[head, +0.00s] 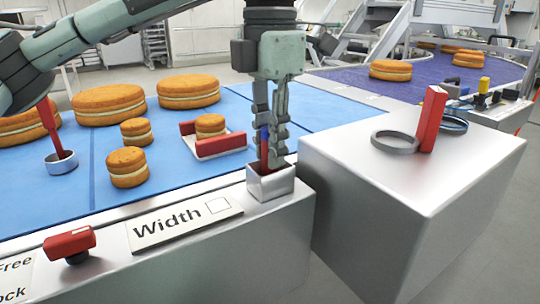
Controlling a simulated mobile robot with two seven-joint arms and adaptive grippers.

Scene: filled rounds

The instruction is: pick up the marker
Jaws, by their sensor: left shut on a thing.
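My left gripper (271,150) points straight down over a small square metal holder (270,186) at the front edge of the blue work surface. It is shut on a slim marker (264,152), which shows red with a blue part above, between and beside the fingers. The marker stands about upright, and its lower end is hidden inside the holder or behind its rim. A sign (185,221) reading "Width" with an empty box lies left of the holder. My right gripper is not in view.
Filled round cakes (110,106) stand on the blue surface (170,170), one small one on a tray with red sides (218,147). A red-handled tool stands in a metal cup (61,164). A metal block (400,180) at right carries rings (395,143) and a red block (431,120).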

